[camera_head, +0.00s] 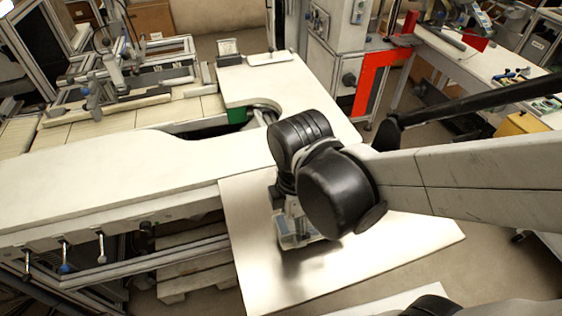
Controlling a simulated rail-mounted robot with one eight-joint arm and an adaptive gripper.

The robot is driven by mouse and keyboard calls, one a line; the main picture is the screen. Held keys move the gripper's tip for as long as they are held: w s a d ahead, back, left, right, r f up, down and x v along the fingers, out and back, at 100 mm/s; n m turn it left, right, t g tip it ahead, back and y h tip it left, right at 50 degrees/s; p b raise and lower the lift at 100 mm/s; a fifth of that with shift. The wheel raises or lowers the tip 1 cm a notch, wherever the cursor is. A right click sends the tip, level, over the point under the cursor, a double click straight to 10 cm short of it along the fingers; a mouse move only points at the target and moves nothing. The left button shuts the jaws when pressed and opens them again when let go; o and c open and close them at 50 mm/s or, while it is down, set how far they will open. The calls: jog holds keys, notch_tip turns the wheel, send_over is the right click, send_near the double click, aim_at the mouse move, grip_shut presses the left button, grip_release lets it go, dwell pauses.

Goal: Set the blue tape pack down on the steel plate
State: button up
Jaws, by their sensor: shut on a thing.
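My gripper (297,238) points down over the pale table panel (260,262) in the lower middle, mostly hidden behind my black wrist joints. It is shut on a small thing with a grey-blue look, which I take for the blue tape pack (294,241). Only a little of the pack shows below the wrist. A soft shadow lies on the panel around it; I cannot tell whether the pack touches the surface. I cannot clearly make out a separate steel plate; a flat pale plate-like piece (270,57) lies on the far table.
A long pale counter (90,195) runs to the left, with several knobbed levers (64,255) along its front. A red frame (376,85) stands behind my arm. A machine with rails (125,75) is at the back left. The panel is clear around my gripper.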

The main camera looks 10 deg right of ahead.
jog(key=shift+s+d+f, duration=0.25)
jog(key=shift+d+f, duration=0.1)
jog(key=shift+d, duration=0.05)
jog(key=shift+f+b, duration=0.4)
jog(key=shift+f, duration=1.5)
jog(key=shift+f, duration=0.2)
jog(key=o, duration=1.3)
jog(key=shift+r, duration=0.1)
